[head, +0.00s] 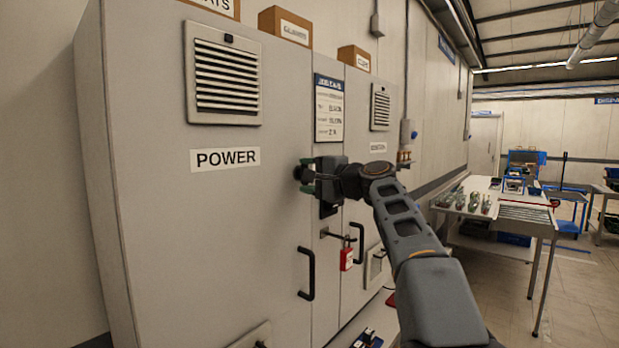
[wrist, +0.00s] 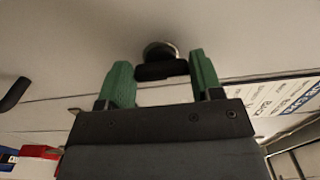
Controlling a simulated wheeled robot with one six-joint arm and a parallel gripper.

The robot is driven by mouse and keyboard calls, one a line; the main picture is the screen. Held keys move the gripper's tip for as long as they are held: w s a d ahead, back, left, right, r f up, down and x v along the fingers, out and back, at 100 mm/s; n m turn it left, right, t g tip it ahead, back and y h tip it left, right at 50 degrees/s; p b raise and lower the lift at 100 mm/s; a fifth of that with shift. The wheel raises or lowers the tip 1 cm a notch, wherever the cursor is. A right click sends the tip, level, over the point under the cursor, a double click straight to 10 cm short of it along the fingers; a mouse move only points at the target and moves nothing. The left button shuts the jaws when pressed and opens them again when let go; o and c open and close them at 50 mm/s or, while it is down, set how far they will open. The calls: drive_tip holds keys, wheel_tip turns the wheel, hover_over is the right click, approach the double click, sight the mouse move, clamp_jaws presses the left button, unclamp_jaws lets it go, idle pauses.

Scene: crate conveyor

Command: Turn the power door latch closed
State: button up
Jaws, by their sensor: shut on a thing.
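The power door (head: 225,225) is a grey cabinet door with a vent and a POWER label (head: 225,158), and it looks flush with the cabinet front. My gripper (head: 306,175) is at the door's right edge. In the wrist view its two green fingers (wrist: 160,80) are on either side of the power door latch (wrist: 160,66), a dark bar on a round metal base, and are shut on it. In the head view the latch is mostly hidden by the gripper. Its exact turn angle cannot be told.
A black door handle (head: 306,274) stands below the gripper. A red padlock (head: 346,259) hangs from a hasp to the right. A notice (head: 329,108) is above the gripper. Cartons (head: 285,27) sit on top of the cabinet. A workbench (head: 500,205) stands at the right, with open floor before it.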

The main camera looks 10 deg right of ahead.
drive_tip(key=o, duration=0.9)
drive_tip(key=b+v, duration=0.3)
drive_tip(key=v, duration=1)
drive_tip(key=shift+s+d, duration=0.25)
drive_tip(key=shift+s, duration=0.05)
